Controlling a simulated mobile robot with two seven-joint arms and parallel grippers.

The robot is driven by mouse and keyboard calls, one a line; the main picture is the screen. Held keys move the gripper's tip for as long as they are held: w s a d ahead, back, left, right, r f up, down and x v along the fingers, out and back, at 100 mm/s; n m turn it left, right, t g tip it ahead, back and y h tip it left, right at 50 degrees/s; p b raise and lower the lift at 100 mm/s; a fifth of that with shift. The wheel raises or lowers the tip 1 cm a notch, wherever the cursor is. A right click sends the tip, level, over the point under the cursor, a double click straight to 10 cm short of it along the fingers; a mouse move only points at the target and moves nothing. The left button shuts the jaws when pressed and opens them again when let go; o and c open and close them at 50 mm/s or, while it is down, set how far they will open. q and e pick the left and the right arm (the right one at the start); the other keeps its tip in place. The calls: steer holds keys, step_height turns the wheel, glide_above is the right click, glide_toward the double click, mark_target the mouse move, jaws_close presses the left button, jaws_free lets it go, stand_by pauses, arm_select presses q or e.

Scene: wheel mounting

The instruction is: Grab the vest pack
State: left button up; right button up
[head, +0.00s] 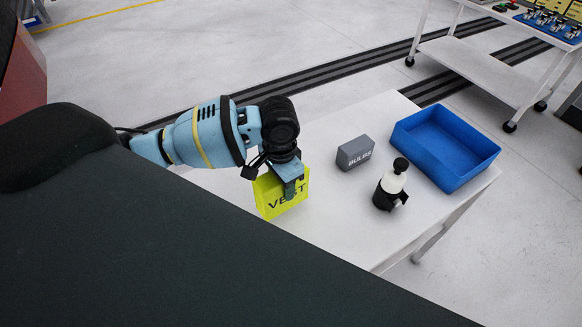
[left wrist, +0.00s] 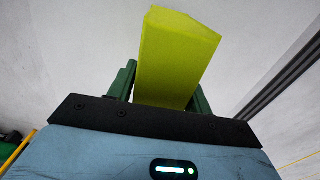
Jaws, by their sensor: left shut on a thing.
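The vest pack (head: 270,197) is a bright yellow-green box marked "VEST", at the left part of the white table in the head view. My left gripper (head: 290,188) is shut on it from above. In the left wrist view the vest pack (left wrist: 175,55) stands between the two green fingers of my left gripper (left wrist: 165,92). I cannot tell whether the pack's bottom touches the table. My right gripper is not in view.
A white cart (head: 490,72) stands at the back right. The table's front middle is clear.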

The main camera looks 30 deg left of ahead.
mark_target(269, 200)
arm_select(q)
steer(key=shift+s+d+r, duration=0.1)
steer(key=shift+s+r, duration=0.05)
steer(key=shift+s, duration=1.35)
steer(key=shift+s+r, duration=0.1)
steer(key=shift+s, duration=1.35)
